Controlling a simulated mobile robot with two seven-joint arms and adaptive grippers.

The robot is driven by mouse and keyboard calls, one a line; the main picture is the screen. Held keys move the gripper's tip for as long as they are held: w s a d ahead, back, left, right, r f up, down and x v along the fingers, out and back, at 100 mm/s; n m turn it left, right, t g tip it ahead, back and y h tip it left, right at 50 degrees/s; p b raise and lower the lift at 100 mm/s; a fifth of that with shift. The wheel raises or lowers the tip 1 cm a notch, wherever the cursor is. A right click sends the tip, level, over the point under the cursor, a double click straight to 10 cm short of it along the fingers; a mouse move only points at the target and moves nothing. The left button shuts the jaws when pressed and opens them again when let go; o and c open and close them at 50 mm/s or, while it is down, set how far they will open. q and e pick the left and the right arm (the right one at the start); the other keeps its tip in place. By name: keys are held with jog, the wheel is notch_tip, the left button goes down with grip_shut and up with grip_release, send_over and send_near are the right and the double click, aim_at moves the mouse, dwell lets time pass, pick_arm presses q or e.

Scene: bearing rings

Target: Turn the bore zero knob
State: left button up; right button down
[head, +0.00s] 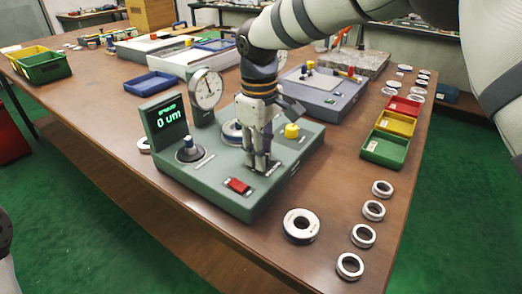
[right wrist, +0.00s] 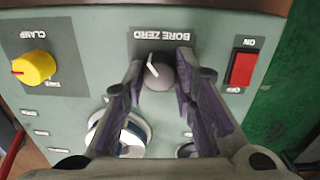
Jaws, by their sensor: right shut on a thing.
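The bore zero knob (right wrist: 160,72) is a small dark grey knob with a white pointer line, under the upside-down label BORE ZERO in the right wrist view. My right gripper (right wrist: 158,78) has one finger on each side of the knob and is shut on it. In the head view my right gripper (head: 261,166) points down at the green gauge unit (head: 222,192), and its fingers hide the knob. The unit's display (head: 167,117) reads 0 um in green. My left gripper is not in view.
On the unit are a red switch (head: 238,186), a yellow clamp knob (head: 291,130), a dial gauge (head: 206,90) and a post (head: 189,148). A ring (head: 300,225) and several smaller rings lie at the front right. Red, yellow and green bins (head: 384,149) stand at the right.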

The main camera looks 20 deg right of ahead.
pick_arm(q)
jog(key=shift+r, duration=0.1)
pick_arm(e)
jog(key=m, duration=0.3)
jog(key=shift+m+p, duration=0.4)
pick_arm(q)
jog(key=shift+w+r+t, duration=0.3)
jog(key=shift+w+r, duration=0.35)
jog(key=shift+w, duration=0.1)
pick_arm(e)
jog(key=shift+m, duration=2)
jog(key=c, duration=1.3)
grip_release()
notch_tip(320, 180, up, 12)
jog(key=shift+a, duration=0.25)
